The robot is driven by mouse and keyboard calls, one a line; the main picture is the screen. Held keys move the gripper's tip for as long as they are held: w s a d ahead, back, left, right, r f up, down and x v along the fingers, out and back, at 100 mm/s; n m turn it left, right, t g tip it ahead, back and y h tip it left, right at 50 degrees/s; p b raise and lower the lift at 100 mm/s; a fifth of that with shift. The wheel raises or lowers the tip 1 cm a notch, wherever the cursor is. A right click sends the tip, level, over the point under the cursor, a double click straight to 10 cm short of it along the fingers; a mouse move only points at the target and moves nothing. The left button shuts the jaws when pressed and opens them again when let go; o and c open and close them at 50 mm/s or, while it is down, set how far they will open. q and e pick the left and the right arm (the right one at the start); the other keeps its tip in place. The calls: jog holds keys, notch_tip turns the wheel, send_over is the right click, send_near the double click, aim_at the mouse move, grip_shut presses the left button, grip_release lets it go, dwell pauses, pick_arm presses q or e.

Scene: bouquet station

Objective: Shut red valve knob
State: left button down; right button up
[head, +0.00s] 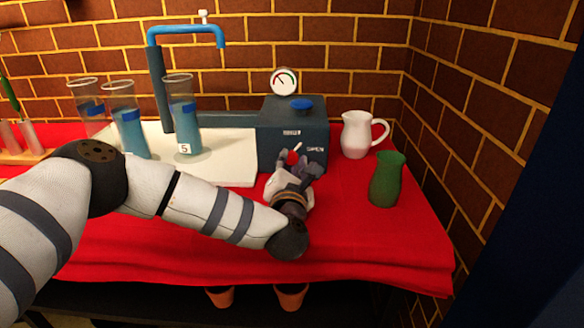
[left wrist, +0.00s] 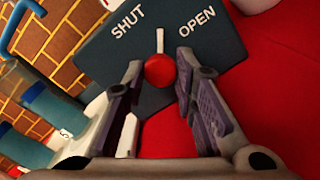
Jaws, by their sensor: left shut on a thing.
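The red valve knob (left wrist: 159,70) sits on the front of a dark blue box, with a white pointer (left wrist: 159,40) above it. In the left wrist view the pointer lies between the words SHUT and OPEN. A bit of the knob also shows in the head view (head: 292,158). My left gripper (left wrist: 157,84) is at the box's front, its two fingers on either side of the knob and closed on it. It also shows in the head view (head: 297,171), partly covering the knob. My right gripper is in neither view.
The dark blue box (head: 310,119) carries a round gauge (head: 284,82) and a blue cap (head: 301,104). A white jug (head: 356,136) and green vase (head: 387,180) stand to its right. Tall cylinders of blue water (head: 184,118) stand on a white tray (head: 222,170) at left.

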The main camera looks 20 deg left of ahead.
pick_arm(q)
jog(key=n+b, duration=0.1)
jog(key=n, duration=0.2)
jog(key=n+b, duration=0.1)
jog(key=shift+f+b, duration=0.25)
jog(key=shift+b, duration=0.1)
jog(key=shift+r+n+b, duration=0.2)
jog(key=shift+n+b, duration=0.85)
jog(key=shift+n, duration=0.65)
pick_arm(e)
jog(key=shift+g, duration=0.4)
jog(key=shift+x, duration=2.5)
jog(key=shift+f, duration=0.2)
pick_arm(q)
jog(key=shift+r, duration=0.1)
jog(key=c, duration=1.3)
grip_release()
jog(key=v, duration=1.2)
